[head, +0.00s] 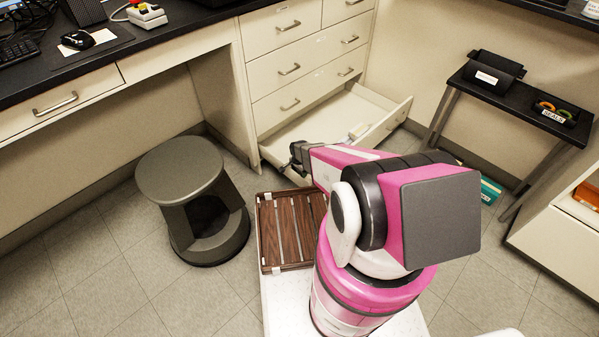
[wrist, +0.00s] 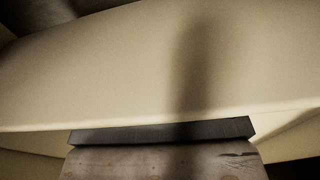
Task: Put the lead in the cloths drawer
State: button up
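The lowest drawer (head: 290,133) of the cream cabinet stands open, and no label on it can be read. A small pale object (head: 357,131) lies inside it towards the right; I cannot tell what it is. My gripper (head: 297,156) is low at the front left of this drawer, partly hidden by my pink arm. The wrist view shows a cream panel (wrist: 130,70) very close, with a dark bar and a worn grey-brown surface below it. The fingertips are not clear enough to show whether they are open or shut. I cannot make out the lead in either view.
A slatted wooden tray (head: 264,238) sits on my base and looks empty. A dark grey stool (head: 181,170) stands left of it. A small black side table (head: 515,98) with a ring tray (head: 555,113) stands at right. Floor is clear at lower left.

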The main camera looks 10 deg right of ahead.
notch_tip(320, 180, up, 12)
jog(key=r, duration=0.1)
jog(key=s+d+r+n, duration=0.1)
jog(key=s+r+n, duration=0.4)
jog(key=r, duration=1)
jog(key=s+d+r+n, duration=0.2)
jog(key=s+r+n, duration=0.4)
jog(key=s+r, duration=0.6)
notch_tip(320, 180, up, 3)
jog(key=shift+d+f, duration=0.15)
jog(key=shift+d, duration=0.05)
